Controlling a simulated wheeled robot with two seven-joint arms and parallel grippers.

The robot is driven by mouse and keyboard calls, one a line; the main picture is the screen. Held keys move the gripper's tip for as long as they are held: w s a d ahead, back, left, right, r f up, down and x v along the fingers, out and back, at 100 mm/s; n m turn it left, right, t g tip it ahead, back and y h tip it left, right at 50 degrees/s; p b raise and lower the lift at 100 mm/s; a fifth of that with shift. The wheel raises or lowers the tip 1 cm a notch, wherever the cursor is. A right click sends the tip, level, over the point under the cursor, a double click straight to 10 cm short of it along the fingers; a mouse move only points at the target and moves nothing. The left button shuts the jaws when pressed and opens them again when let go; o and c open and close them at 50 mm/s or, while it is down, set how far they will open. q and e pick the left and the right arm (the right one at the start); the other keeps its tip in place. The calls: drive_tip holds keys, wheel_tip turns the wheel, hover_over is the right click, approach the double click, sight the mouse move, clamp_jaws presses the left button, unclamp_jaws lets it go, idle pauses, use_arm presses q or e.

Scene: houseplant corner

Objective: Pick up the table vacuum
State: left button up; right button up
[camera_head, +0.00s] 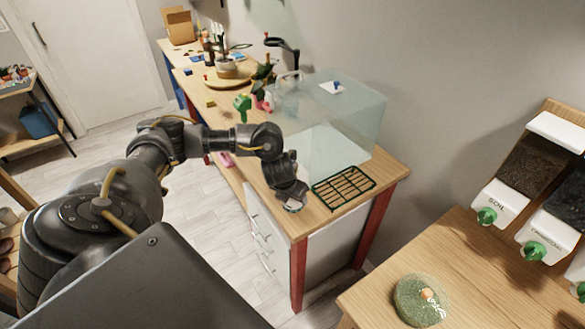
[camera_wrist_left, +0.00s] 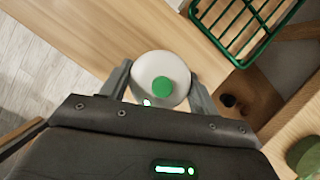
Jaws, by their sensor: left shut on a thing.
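The table vacuum (camera_wrist_left: 150,66) is a small round white device with a green button on top. In the left wrist view it sits between the two fingers of my left gripper (camera_wrist_left: 160,88), which is shut on it. In the head view my left gripper (camera_head: 293,203) is at the front edge of the wooden worktop, and only a pale sliver of the vacuum (camera_head: 292,208) shows beneath it. I cannot tell whether the vacuum touches the worktop. My right gripper is not in view.
A green wire rack (camera_head: 343,187) lies right beside my left gripper. A clear glass tank (camera_head: 345,115) stands behind it on the worktop. A lower wooden table with a round green dish (camera_head: 421,300) is at the right. Soil dispensers (camera_head: 497,203) hang on the wall.

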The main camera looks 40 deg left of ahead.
use_arm(q)
drive_tip(key=r, duration=0.3)
drive_tip(key=shift+s+d, duration=0.25)
drive_tip(key=shift+d, duration=0.1)
drive_tip(key=s+d+r+p, duration=0.7)
drive_tip(key=s+r, duration=0.1)
drive_tip(key=s, duration=0.2)
drive_tip(key=shift+s+d+r, duration=0.3)
drive_tip(key=shift+d+r, duration=0.1)
